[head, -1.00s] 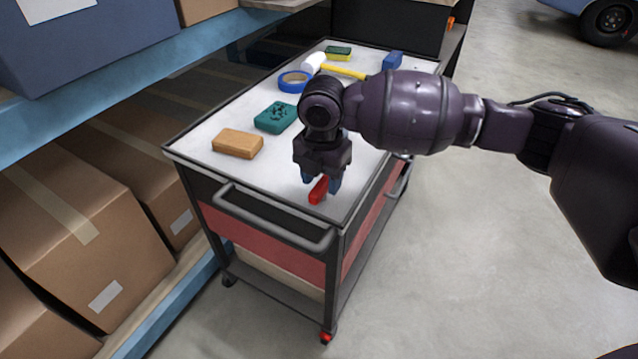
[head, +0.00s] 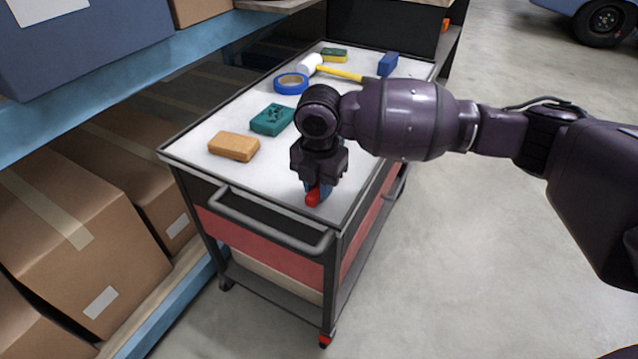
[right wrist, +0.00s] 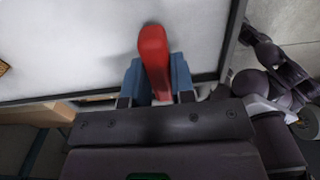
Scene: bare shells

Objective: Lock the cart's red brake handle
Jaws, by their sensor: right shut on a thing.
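The cart (head: 208,134) stands in the middle of the head view, with a white top and a grey push bar (head: 270,219) on its near side. The red brake handle (head: 312,198) is at the top's near right corner; it also shows in the right wrist view (right wrist: 154,50). My right gripper (head: 318,188) is over that corner, its blue fingers (right wrist: 157,82) closed on both sides of the handle. The handle's far end sticks out beyond the fingers, and its base is hidden. My left gripper is not in view.
On the cart top lie an orange-brown block (head: 233,146), a green block (head: 271,119), a blue tape roll (head: 291,83), a mallet (head: 340,74), a sponge (head: 334,54) and a blue block (head: 387,64). A shelf with boxes (head: 75,230) borders the left.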

